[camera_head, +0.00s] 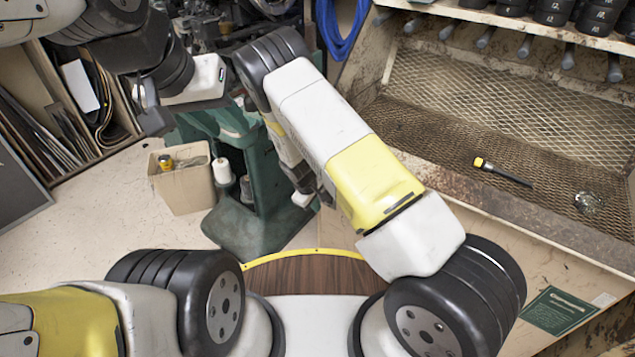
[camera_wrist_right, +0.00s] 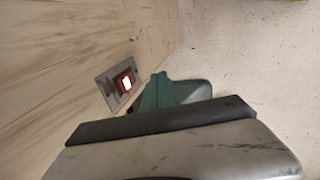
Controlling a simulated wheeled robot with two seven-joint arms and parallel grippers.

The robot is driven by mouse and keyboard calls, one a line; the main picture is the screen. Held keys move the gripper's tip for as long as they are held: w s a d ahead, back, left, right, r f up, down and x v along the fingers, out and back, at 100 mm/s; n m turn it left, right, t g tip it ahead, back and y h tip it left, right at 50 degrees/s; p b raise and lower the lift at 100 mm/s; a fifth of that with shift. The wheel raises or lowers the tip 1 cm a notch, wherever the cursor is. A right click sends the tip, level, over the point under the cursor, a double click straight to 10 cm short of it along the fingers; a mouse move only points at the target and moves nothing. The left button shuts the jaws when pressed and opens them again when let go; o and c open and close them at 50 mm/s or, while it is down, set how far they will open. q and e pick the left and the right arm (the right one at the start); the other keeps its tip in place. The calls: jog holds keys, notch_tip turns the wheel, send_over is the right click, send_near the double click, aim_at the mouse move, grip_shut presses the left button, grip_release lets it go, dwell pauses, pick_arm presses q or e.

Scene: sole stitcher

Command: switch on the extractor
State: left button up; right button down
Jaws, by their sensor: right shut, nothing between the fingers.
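In the right wrist view a rocker switch (camera_wrist_right: 126,83) with a red surround and a bright white middle sits on a grey metal plate (camera_wrist_right: 108,84) on a pale, dirty wooden panel (camera_wrist_right: 60,60). My right gripper (camera_wrist_right: 165,135) is shut and empty, low in that view. The switch shows beyond it, up and to the left, with no contact visible. In the head view my right arm hides its gripper, and the switch does not show. My left gripper (camera_head: 152,112) is at the upper left of the head view, away from the bench; its fingers are unclear.
A bench (camera_head: 480,210) with mesh panels stands at the right, with a yellow-and-black tool (camera_head: 502,172) on it. A green machine stand (camera_head: 255,200) and a bin (camera_head: 184,182) are at the left. Clear floor (camera_head: 110,232) lies in front of the bin.

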jog(key=s+a+v, duration=0.1)
jog(key=v, duration=0.7)
jog(key=shift+s, duration=0.3)
jog(key=shift+a, duration=0.1)
